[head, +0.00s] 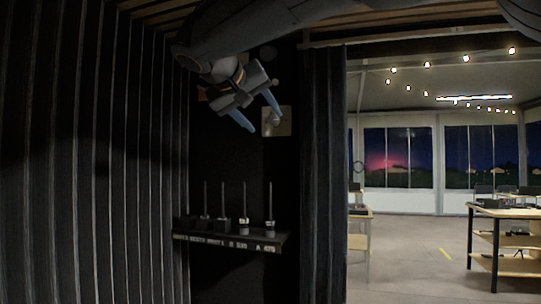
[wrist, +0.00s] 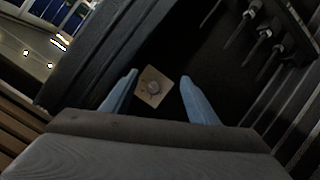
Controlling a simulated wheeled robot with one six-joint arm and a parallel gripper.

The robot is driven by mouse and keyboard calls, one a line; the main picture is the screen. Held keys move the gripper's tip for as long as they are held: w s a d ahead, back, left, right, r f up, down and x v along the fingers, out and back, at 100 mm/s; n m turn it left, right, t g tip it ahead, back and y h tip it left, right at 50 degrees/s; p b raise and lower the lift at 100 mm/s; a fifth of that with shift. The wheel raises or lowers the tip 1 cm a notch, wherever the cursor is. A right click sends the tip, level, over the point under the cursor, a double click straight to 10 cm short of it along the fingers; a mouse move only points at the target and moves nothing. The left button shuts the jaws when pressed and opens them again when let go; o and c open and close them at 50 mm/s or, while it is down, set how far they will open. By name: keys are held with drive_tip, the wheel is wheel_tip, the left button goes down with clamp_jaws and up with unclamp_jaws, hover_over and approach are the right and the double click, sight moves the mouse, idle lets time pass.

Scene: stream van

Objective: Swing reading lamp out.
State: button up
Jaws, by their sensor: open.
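A pale square plate (head: 277,121) with a small round grey fitting is on the dark back wall. It may be the folded reading lamp, but I cannot tell for sure. The plate also shows in the wrist view (wrist: 153,99), tilted, with its round fitting between my fingers as seen from there. My gripper (head: 264,123) hangs from the upper part of the head view, with its blue fingers apart and nothing between them. Its right fingertip overlaps the plate in the head view. The wrist view (wrist: 158,77) shows a gap to the wall, and no contact is visible.
A dark shelf (head: 232,239) below holds several upright devices with antennas. A ribbed dark wall (head: 90,150) stands on the left, and a dark curtain or post (head: 324,170) on the right. Beyond it is a lit room with a table (head: 505,212).

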wheel_tip(320, 180, down, 10)
drive_tip(key=d+n+g, duration=0.1)
drive_tip(key=d, duration=0.1)
drive_tip(key=shift+w+r+g+y, duration=0.25)
drive_tip(key=shift+w+g+y, duration=0.15)
drive_tip(key=shift+d, duration=0.1)
